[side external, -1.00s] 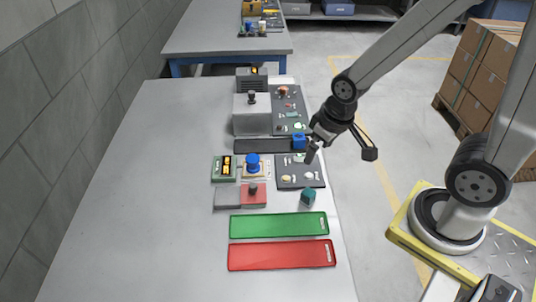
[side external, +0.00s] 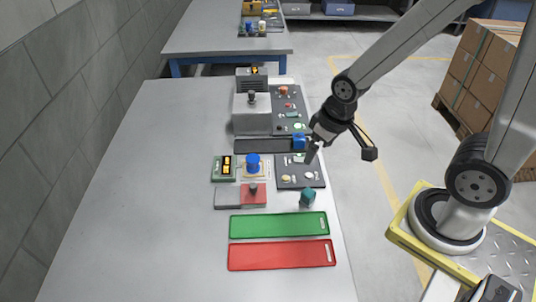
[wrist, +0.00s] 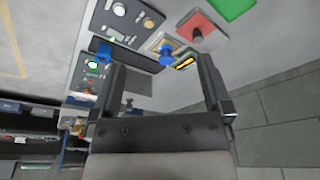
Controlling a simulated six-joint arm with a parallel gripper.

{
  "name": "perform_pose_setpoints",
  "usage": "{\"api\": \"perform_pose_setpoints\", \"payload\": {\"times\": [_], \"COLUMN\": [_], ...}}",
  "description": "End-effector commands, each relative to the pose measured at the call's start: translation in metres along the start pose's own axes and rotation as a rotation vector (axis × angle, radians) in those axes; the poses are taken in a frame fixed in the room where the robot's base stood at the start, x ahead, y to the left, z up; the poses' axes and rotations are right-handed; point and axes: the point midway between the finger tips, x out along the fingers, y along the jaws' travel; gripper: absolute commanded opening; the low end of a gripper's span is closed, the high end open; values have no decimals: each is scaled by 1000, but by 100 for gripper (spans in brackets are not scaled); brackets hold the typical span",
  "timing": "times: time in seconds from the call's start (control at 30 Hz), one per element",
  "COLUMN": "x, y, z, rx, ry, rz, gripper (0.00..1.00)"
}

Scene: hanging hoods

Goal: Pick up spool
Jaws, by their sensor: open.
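I cannot tell for sure which piece is the spool. A blue round, flanged piece (side external: 253,162) standing on a pale wooden base looks most like one; it also shows in the wrist view (wrist: 166,56), between my fingers in the picture but farther off. A teal cylinder (side external: 307,196) stands near the table's right edge, in front of the dark panel. My gripper (side external: 311,154) is open and empty, above the dark panel (side external: 288,181) and to the right of the blue piece. Both fingers show apart in the wrist view (wrist: 160,72).
A blue block (side external: 299,142) sits at the dark rail's right end. A grey and red block (side external: 254,196) with a dark knob, a green tray (side external: 278,232) and a red tray (side external: 282,262) lie in front. A grey box (side external: 251,120) stands behind. The table's left side is clear.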

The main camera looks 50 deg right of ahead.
Motion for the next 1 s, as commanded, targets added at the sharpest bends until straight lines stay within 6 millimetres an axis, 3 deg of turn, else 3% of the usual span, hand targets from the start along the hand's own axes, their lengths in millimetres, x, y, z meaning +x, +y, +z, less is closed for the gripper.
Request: {"api": "perform_pose_setpoints", "payload": {"times": [0.7, 0.87, 1.0], "x": [0, 4, 11], "y": [0, 0, 0], "z": [-2, -12, -32], "rx": [9, 71, 194], "ry": [-1, -11, -30], "rz": [0, 0, 3], "gripper": [100, 100, 100]}}
